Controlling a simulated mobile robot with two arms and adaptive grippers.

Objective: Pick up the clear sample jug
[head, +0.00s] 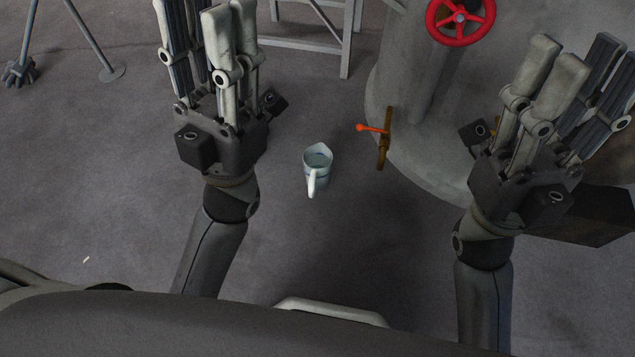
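The clear sample jug (318,165) stands upright on the grey floor near the middle of the head view. Its pale handle points toward me and its spout points away. My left gripper (210,15) is to the left of the jug and higher in the picture, apart from it. My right gripper (575,65) is well to the right, in front of a large grey tank, also apart from the jug. Both sets of fingers point away from me and hold nothing that I can see. The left fingertips are partly cut off by the top edge.
The grey tank (415,120) stands right of the jug, with an orange-handled valve (383,138) low on its side and a red handwheel (460,18) above. A metal frame (318,42) and tripod-like legs (92,38) stand farther back. Floor around the jug is clear.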

